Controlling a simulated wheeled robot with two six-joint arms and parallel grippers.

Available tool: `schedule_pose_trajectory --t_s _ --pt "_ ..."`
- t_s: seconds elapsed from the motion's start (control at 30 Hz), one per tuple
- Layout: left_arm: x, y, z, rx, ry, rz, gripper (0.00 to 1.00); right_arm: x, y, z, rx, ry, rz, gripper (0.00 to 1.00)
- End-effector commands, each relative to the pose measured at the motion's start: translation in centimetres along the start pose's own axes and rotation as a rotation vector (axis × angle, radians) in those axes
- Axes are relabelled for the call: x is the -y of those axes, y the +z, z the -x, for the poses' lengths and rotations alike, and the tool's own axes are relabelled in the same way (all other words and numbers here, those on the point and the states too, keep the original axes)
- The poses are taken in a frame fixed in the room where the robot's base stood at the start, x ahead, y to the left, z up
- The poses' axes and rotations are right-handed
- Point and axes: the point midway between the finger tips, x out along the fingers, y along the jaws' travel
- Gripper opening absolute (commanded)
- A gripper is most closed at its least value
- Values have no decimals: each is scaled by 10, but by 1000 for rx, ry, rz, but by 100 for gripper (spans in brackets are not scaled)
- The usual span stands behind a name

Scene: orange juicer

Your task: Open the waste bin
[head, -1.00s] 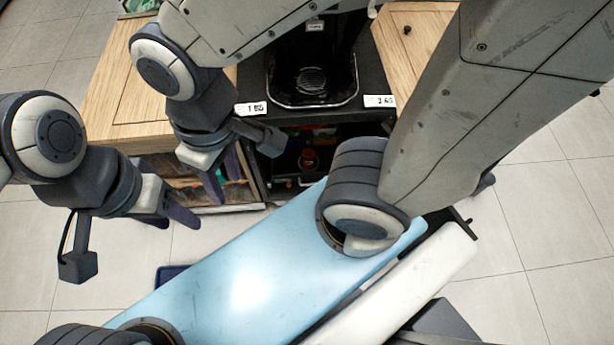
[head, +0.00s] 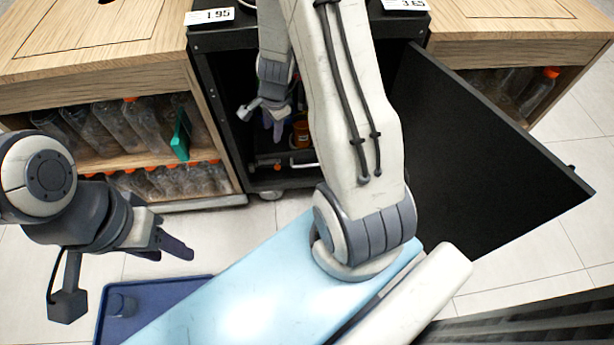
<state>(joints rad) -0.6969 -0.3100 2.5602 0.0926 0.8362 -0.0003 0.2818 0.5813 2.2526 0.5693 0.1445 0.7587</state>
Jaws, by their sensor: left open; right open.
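The black cabinet (head: 222,75) stands between wooden counters, with its black door (head: 480,150) swung wide open to the right. No part is clearly identifiable as a separate waste bin. Inside, low down, are a pale bar-like handle (head: 300,164) and an orange container (head: 301,133). My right gripper (head: 273,126) is open, pointing down in the cabinet's opening, just left of the orange container and above the handle. It appears empty. My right arm hides much of the interior. My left gripper (head: 168,250) is open and empty, in front of the left counter.
The left counter holds shelves of clear bottles (head: 140,125) with orange caps and a green item (head: 181,137). The right counter (head: 520,50) also holds bottles. The open door takes up the space right of the cabinet. Tiled floor (head: 520,255) shows around it.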

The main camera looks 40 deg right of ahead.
Motion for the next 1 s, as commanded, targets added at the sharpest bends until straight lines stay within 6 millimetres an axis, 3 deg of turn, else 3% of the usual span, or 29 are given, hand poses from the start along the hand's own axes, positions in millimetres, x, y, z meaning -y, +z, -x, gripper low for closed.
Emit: schedule_pose_trajectory --t_s 0.03,0.2,0.4,0.67,1.0 --pt "3 2 -35 0 0 0 50 -13 -24 -47 -22 6 -105 45" --pt "5 4 -72 0 0 0 50 -37 -76 -109 -87 7 -362 45" --pt "6 4 -86 0 0 0 50 -53 -103 -136 -124 6 -494 45" --pt "7 5 -100 -1 0 0 50 -55 -107 -155 -127 6 -504 45" --pt "10 8 -145 0 0 0 50 -58 -113 -215 -126 7 -501 45"
